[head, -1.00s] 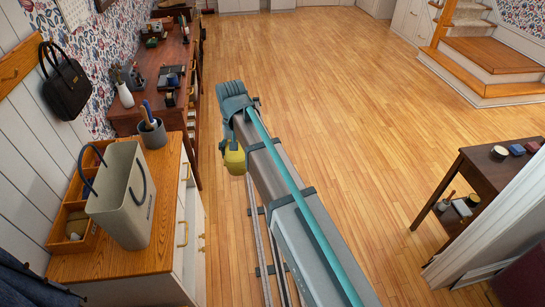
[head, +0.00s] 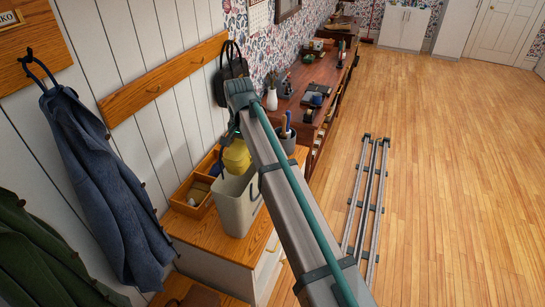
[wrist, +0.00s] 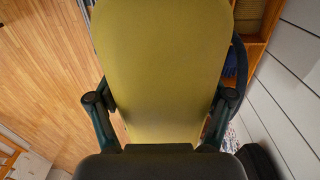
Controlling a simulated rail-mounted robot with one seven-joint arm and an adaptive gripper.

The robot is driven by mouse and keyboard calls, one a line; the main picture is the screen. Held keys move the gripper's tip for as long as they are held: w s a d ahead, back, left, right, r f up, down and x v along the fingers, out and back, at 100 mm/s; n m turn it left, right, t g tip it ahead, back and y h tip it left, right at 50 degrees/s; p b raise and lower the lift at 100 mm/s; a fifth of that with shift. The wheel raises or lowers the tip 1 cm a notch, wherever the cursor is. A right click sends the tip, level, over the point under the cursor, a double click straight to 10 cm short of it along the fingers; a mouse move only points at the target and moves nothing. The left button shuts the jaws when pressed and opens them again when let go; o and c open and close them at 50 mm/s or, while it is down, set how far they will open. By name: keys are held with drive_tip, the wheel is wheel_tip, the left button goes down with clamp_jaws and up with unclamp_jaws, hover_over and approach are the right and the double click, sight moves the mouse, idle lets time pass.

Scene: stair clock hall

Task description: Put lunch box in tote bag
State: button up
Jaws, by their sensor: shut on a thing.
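The yellow lunch box (head: 237,158) hangs from my gripper (head: 237,132) and fills the middle of the wrist view (wrist: 160,60). My gripper (wrist: 160,115) has a dark finger on each side of it, shut on it. The pale grey tote bag (head: 234,208) stands upright on the wooden cabinet top. In the head view the lunch box shows just above the bag's top; its lower end meets the rim in the picture. I cannot tell whether it is over the opening or behind it. My arm hides part of the bag's right side.
A wooden organizer (head: 193,193) sits left of the bag, against the wall. A cup with tools (head: 288,141) stands behind my arm. A blue coat (head: 105,190) and a black handbag (head: 228,82) hang on the wall. The floor at right is clear apart from my rail.

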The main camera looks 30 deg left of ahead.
sight(234, 143)
drive_tip(key=shift+s+a+r, duration=0.15)
drive_tip(key=shift+s+a, duration=0.25)
drive_tip(key=shift+a, duration=0.2)
drive_tip(key=shift+s+a+r, duration=0.15)
drive_tip(key=shift+s+a, duration=0.2)
drive_tip(key=shift+a, duration=0.25)
wheel_tip(234, 143, down, 8)
drive_tip(key=b, duration=0.3)
drive_tip(key=shift+r, duration=0.1)
drive_tip(key=o, duration=1.2)
drive_tip(key=shift+c, duration=0.2)
drive_tip(key=shift+r+p, duration=1.3)
drive_tip(key=shift+r, duration=1.6)
drive_tip(key=shift+r+p, duration=0.3)
drive_tip(key=shift+r, duration=2.35)
